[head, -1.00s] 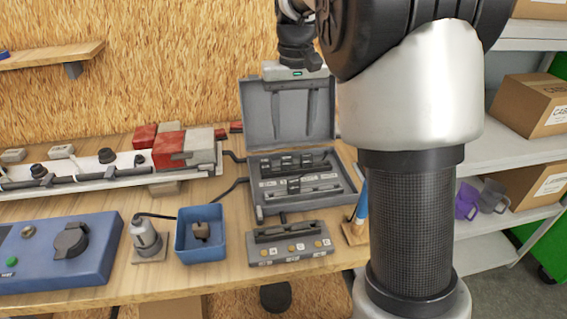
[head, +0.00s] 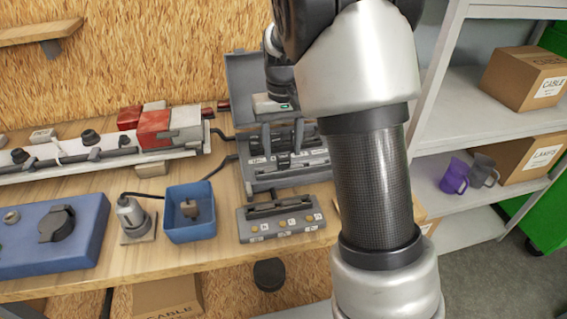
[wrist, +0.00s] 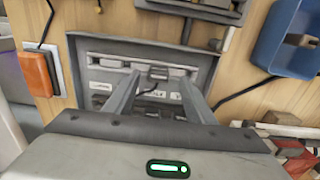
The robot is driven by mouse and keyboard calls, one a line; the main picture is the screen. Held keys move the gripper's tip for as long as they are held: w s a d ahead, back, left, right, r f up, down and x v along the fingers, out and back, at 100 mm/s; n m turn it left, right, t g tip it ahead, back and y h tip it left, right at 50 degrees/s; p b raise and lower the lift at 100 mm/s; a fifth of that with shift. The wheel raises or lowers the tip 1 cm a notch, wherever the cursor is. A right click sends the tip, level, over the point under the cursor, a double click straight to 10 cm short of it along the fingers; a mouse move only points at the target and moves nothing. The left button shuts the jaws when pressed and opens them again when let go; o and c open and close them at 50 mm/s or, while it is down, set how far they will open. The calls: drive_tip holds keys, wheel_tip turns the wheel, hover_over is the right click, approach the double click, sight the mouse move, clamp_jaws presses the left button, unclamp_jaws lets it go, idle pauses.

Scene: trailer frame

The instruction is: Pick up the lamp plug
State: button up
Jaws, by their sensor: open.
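My gripper (head: 283,150) is over the open grey case (head: 262,182), with its fingers pointing down into it. In the wrist view, the open fingers (wrist: 160,78) are apart, with a small dark block (wrist: 158,72) near the gap between their tips. I cannot tell whether this block is the lamp plug or whether a finger touches it. A small brown-grey plug-like piece (head: 190,209) lies in the blue bin (head: 176,229); it also shows in the wrist view (wrist: 300,41). Which piece is the lamp plug is not clear.
A grey block with brass-coloured studs (head: 280,224) stands in front of the case. A red-and-white lamp (head: 157,130) is on the beam at the left. A blue panel (head: 85,255) and a grey cylindrical fitting (head: 131,215) stand left of the bin. Shelves are on the right.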

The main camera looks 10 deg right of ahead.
sight(283, 156)
wheel_tip(283, 156, down, 4)
drive_tip(key=shift+d+r, duration=0.15)
drive_tip(key=c, duration=0.8)
wheel_tip(283, 156, up, 10)
drive_tip(key=shift+r+p, duration=0.2)
drive_tip(key=shift+p, duration=0.65)
